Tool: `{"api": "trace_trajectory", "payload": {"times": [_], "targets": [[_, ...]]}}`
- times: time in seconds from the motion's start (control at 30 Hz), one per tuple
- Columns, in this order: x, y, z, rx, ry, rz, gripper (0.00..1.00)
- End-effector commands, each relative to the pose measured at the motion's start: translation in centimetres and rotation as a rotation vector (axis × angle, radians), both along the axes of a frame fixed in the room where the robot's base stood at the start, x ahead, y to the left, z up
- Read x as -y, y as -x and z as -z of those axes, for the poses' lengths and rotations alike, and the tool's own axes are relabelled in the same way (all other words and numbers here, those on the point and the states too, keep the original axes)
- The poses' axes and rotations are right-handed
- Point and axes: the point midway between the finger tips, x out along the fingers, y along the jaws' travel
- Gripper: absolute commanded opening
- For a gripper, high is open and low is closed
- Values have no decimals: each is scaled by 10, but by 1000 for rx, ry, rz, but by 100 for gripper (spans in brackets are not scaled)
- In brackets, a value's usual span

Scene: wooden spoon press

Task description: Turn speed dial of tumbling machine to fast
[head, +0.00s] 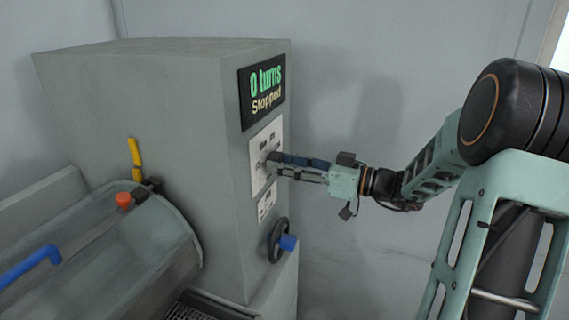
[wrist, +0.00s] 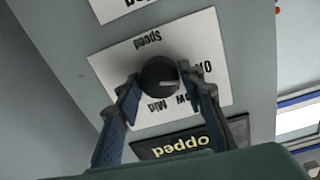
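The speed dial (wrist: 158,75) is a round black knob with a pale pointer mark on a white label plate (wrist: 225,92). In the wrist view the plate is upside down, with "Speed" at its top edge. The mark points right, toward partly hidden lettering. My gripper (wrist: 160,80) has its two fingers apart, one on each side of the dial; whether they touch it is unclear. In the head view my gripper (head: 275,165) reaches the front panel of the grey tumbling machine (head: 215,190) from the right and hides the dial.
A display (head: 263,92) above the plate reads "0 turns Stopped". Below are a smaller plate (head: 267,204) and a handwheel with a blue knob (head: 288,243). A drum with a red knob (head: 123,199) and yellow lever (head: 134,153) is at left. Space right of the panel is free.

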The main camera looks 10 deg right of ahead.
Motion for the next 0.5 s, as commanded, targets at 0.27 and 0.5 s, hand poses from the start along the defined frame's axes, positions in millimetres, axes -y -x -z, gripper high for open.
{"api": "trace_trajectory", "payload": {"times": [0.27,0.5], "targets": [[0,0,0,0,0,0,10],[0,0,1,-28,-18,0,10]]}}
